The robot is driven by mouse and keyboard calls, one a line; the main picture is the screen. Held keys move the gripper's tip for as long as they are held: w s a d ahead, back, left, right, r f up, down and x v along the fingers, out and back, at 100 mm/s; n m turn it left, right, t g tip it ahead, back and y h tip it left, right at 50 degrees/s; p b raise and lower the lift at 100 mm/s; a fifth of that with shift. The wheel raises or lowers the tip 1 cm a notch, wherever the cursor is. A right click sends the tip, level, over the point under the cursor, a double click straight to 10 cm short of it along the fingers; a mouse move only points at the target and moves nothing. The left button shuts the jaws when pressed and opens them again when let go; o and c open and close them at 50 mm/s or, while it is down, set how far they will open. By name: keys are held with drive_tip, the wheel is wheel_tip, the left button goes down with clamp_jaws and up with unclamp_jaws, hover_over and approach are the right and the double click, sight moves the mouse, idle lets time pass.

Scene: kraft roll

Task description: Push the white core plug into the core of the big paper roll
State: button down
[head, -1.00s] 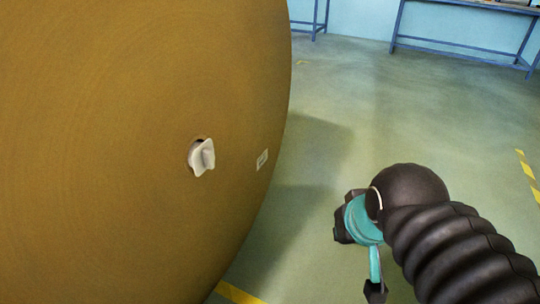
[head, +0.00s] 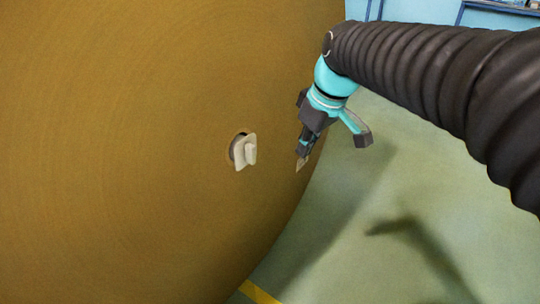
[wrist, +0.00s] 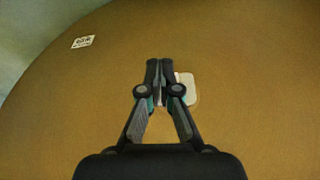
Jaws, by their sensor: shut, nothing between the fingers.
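The white core plug (head: 248,152) sits at the core hole of the big brown paper roll (head: 130,150), its flange and raised grip standing out from the roll's face. A dark part of the hole shows at the flange's upper left in the head view. In the wrist view the plug (wrist: 187,90) lies behind my gripper's tips and to their right, partly hidden by them. My gripper (wrist: 160,64) is shut and empty. In the head view my gripper (head: 302,152) is to the right of the plug, apart from it, near the roll's face.
A small printed label (wrist: 82,42) is on the roll near its edge. Open green floor (head: 430,200) lies to the right, with a yellow line (head: 258,292) at the bottom. A blue bench (head: 500,10) stands at the back.

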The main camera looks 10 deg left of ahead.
sight(255, 154)
drive_tip(key=w+a+f+n+b, duration=0.1)
drive_tip(key=w+a+f, duration=0.3)
drive_tip(key=a+f, duration=0.6)
drive_tip(key=shift+w+a+f+n+g, duration=0.15)
drive_tip(key=shift+a+f+n+g, duration=0.15)
drive_tip(key=shift+a+n, duration=0.2)
drive_tip(key=shift+r, duration=0.1)
drive_tip(key=shift+w+a+p, duration=0.15)
drive_tip(key=shift+w+a, duration=0.1)
drive_tip(key=shift+a, duration=0.3)
drive_tip(key=shift+w+a+p, duration=0.15)
drive_tip(key=shift+w+a, duration=0.05)
drive_tip(key=shift+a, duration=0.3)
drive_tip(key=shift+r, duration=0.1)
